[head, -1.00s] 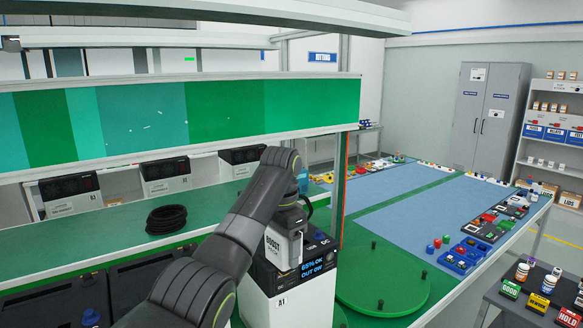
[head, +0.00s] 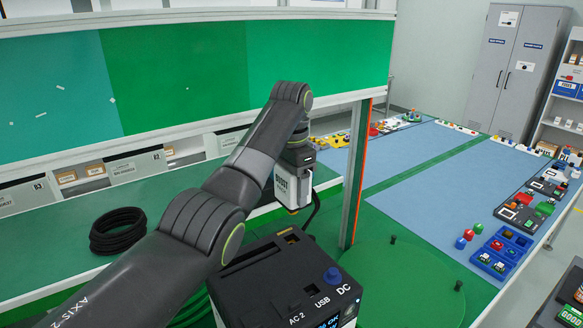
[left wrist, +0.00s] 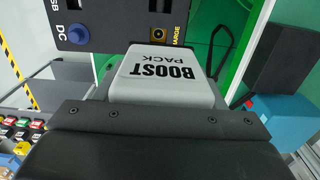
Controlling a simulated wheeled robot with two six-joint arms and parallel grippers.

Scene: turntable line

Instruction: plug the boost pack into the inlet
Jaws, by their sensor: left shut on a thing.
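My left gripper (head: 299,158) is shut on the boost pack (head: 292,188), a pale box with dark "BOOST" lettering. The pack hangs below the gripper with a yellow-tipped end facing down. In the left wrist view the boost pack (left wrist: 165,88) fills the middle, its lettering upside down. Beyond it is a dark panel with a yellow-ringed inlet (left wrist: 158,34) marked "CHARGE". The power station (head: 275,275), black-topped with "AC 2", "USB" and "DC" markings, stands nearer the head camera than the pack. The pack looks apart from it. My right gripper is out of view.
A coiled black cable (head: 124,230) lies on the green bench at left. A round green turntable (head: 405,280) with dark pegs is right of the station. An upright post (head: 356,175) stands close right of the pack. A blue-topped table (head: 440,180) holds small parts.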

